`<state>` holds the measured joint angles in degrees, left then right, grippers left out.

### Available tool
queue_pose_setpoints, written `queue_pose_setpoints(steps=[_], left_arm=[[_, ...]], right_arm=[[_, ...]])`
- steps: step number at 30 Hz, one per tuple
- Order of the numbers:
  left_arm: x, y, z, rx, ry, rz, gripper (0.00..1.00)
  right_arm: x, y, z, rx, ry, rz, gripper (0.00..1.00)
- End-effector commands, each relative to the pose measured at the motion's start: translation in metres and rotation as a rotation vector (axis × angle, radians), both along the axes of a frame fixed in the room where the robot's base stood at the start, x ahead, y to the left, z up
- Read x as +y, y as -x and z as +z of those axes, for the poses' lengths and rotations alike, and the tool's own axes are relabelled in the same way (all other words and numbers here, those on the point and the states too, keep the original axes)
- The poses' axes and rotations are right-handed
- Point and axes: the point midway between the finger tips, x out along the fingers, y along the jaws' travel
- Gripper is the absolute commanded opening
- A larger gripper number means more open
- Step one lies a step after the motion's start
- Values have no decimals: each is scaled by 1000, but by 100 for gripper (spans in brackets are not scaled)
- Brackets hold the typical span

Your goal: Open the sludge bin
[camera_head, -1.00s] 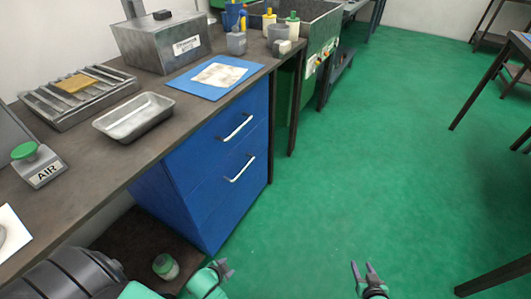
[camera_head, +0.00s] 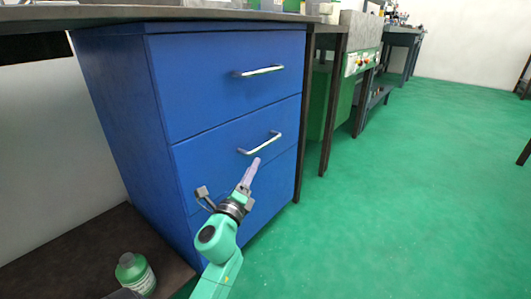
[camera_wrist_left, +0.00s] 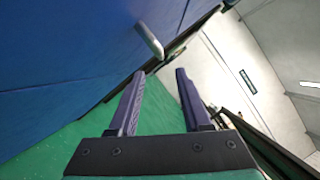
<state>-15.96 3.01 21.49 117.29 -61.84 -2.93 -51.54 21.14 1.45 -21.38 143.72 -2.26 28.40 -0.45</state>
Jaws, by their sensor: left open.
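A blue drawer cabinet (camera_head: 115,110) stands under the bench, with no drawer visibly pulled out. Its upper drawer has a pale bar handle (camera_head: 258,71), and the drawer below has another bar handle (camera_head: 260,143). No label shows which part, if any, is the sludge bin. My left gripper (camera_head: 252,170) is in front of the cabinet, just below the lower visible handle. In the left wrist view its two fingers (camera_wrist_left: 160,78) are apart with nothing between them. A handle (camera_wrist_left: 150,40) shows beyond the fingertips there, apparently not gripped. My right gripper is out of view.
The bench top (camera_head: 150,14) overhangs the cabinet. A green machine (camera_head: 322,105) stands beyond it. Green floor (camera_head: 420,190) to the right is clear.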

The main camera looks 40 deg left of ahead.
Motion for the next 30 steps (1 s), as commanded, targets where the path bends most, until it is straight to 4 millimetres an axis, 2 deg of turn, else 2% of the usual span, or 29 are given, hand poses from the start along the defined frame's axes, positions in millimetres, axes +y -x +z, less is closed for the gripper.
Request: queue_pose_setpoints(steps=[6,12,16,23,27,30], left_arm=[[21,-55,15,-2,-3,0,48],[36,-95,21,-2,2,-1,48],[40,-105,23,0,3,-1,48],[40,-106,24,1,4,-1,48],[40,-106,24,1,4,-1,0],[40,-106,24,1,4,-1,0]], right_arm=[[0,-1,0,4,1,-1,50],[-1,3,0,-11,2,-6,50],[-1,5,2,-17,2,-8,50],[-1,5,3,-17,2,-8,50],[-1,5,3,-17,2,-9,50],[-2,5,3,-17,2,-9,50]])
